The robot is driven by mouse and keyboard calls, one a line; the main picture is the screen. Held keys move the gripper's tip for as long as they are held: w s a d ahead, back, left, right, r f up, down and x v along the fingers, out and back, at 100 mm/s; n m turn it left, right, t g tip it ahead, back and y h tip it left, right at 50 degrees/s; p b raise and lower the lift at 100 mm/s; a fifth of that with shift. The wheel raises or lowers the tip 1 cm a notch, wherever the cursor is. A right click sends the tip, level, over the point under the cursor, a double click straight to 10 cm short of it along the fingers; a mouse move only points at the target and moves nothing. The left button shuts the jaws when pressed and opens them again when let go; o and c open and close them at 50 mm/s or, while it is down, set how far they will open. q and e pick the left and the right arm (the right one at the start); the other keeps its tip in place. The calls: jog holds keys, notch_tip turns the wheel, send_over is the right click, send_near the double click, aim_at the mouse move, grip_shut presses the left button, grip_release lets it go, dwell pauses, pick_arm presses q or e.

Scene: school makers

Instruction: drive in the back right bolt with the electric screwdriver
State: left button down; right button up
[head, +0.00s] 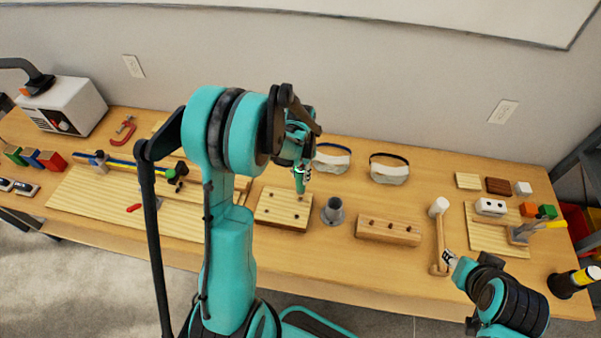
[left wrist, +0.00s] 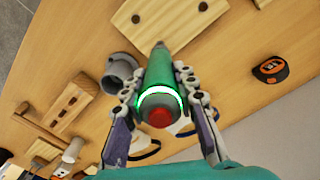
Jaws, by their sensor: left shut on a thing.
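The electric screwdriver (left wrist: 158,85) is green, with a glowing ring and a red end. My left gripper (head: 301,165) is shut on it; in the left wrist view the fingers (left wrist: 158,88) clasp it from both sides. In the head view the screwdriver (head: 300,181) points down over the back right part of a wooden block (head: 281,212). Several dark bolt spots show on the block, which also shows in the left wrist view (left wrist: 172,20). The back right bolt is hidden, and I cannot tell whether the tip touches it. My right gripper (head: 448,257) is beside the mallet handle; its opening is unclear.
A grey round holder (head: 334,211) stands right of the block. A second wooden block (head: 388,230) with holes lies farther right, then a white-headed mallet (head: 439,207). Two goggles (head: 389,169) lie behind. A black and orange tape measure (left wrist: 270,69) lies on the table.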

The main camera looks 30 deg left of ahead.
pick_arm(q)
jog(key=shift+f+b, duration=0.4)
dwell(0.8)
jog(key=shift+f+b, duration=0.5)
jog(key=shift+b, duration=0.55)
dwell(3.8)
